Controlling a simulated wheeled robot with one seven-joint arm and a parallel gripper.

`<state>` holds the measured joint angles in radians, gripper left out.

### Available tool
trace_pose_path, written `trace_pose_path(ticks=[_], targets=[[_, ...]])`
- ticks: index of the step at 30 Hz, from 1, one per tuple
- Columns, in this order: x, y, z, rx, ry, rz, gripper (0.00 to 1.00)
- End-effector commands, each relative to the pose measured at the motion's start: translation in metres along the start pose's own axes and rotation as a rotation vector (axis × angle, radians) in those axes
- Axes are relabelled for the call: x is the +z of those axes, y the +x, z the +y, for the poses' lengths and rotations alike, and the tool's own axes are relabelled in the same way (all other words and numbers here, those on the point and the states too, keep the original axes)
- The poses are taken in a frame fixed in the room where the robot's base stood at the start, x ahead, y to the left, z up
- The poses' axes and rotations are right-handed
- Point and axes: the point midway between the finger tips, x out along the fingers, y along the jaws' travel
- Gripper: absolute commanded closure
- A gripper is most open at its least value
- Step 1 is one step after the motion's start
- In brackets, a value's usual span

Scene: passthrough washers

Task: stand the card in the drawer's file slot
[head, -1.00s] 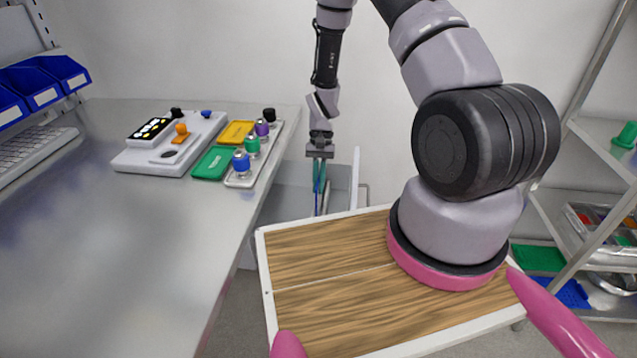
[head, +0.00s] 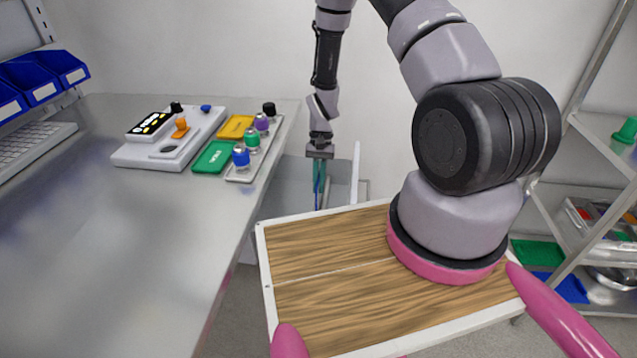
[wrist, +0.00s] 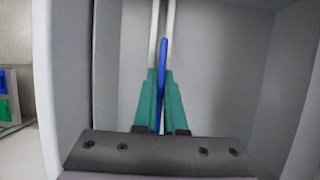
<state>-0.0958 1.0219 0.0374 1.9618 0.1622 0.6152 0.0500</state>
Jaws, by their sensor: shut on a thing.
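My gripper (head: 319,184) points down inside the open drawer (head: 288,193) beyond the bench's right end. Its teal fingers are shut on a thin blue card (wrist: 163,75), seen edge-on as a narrow strip in the wrist view and barely visible in the head view (head: 317,197). Two pale parallel bars, apparently the file slot (wrist: 153,35), stand at the top of the wrist view. The card's far end appears in line with the gap between them. I cannot tell how deep it is in the gap. The card's lower edge is hidden.
The drawer's side walls (wrist: 68,60) stand left and right of the gripper, with clear floor around. The grey bench (head: 120,240) holds a white device (head: 165,145), a green tray (head: 213,157), a yellow tray (head: 235,127) and several capped bottles. A shelf rack (head: 590,240) stands at right.

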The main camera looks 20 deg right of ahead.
Motion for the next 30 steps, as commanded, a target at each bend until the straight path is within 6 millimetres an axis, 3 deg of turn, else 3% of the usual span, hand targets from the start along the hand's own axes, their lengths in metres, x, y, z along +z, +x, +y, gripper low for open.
trace_pose_path(ticks=[29,30], targets=[[-0.005,0.013,0.0,0.0,0.0,0.0,1.0],[-0.005,0.013,0.0,0.0,0.0,0.0,0.84]])
